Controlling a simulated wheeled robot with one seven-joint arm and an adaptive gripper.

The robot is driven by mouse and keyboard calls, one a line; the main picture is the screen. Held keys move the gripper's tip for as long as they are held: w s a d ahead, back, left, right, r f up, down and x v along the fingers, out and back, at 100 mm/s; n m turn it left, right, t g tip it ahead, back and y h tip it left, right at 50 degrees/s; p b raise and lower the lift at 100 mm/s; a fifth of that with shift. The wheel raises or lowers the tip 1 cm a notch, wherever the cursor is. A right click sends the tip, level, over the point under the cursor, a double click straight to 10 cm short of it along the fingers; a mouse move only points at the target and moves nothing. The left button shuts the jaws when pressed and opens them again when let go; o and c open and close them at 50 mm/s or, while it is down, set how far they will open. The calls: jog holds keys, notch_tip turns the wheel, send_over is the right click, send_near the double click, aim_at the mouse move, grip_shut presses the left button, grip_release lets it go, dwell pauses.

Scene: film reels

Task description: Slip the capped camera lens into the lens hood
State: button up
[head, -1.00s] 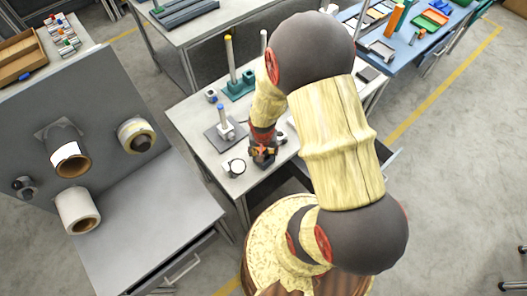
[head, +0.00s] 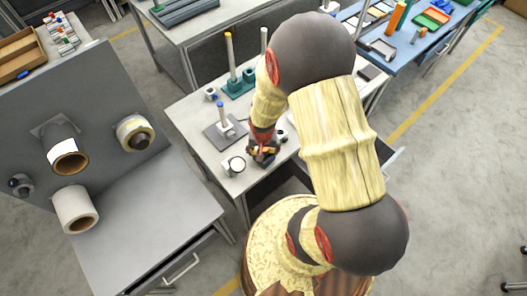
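My gripper (head: 264,154) is low over the front part of the grey table (head: 194,113). My arm hides much of it, so I cannot tell whether its fingers are open or shut, or whether it holds anything. A round white piece with a dark rim (head: 233,165) stands on the table just left of the gripper, apart from it. A small dark and light piece (head: 282,135) shows just right of the gripper, partly hidden. Both are too small for me to tell which is the lens or the hood.
Behind the gripper stand a grey plate with a blue-topped post (head: 222,117), a teal block with a yellow post (head: 231,60) and a small light piece (head: 211,94). A grey panel with rolls (head: 75,208) and its bench are at left. A blue table (head: 405,52) is at back right.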

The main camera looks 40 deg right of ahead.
jog(key=shift+o, duration=0.5)
jog(key=shift+s+f, duration=0.25)
jog(key=shift+f, duration=0.05)
jog(key=shift+o, duration=0.9)
jog(key=shift+a+r, duration=0.1)
jog(key=shift+w+r, duration=0.1)
jog(key=shift+r+p, duration=0.35)
jog(key=shift+r, duration=0.05)
jog(key=shift+s+a+r+p, duration=0.15)
jog(key=shift+r+p, duration=1)
jog(key=shift+r, duration=0.55)
jog(key=shift+s+a+r+p, duration=0.2)
jog(key=shift+r+p, duration=1)
jog(key=shift+r, duration=0.55)
jog(key=shift+s+a+r+p, duration=0.15)
jog(key=shift+r+p, duration=1)
jog(key=shift+r, duration=0.55)
jog(key=shift+f, duration=0.1)
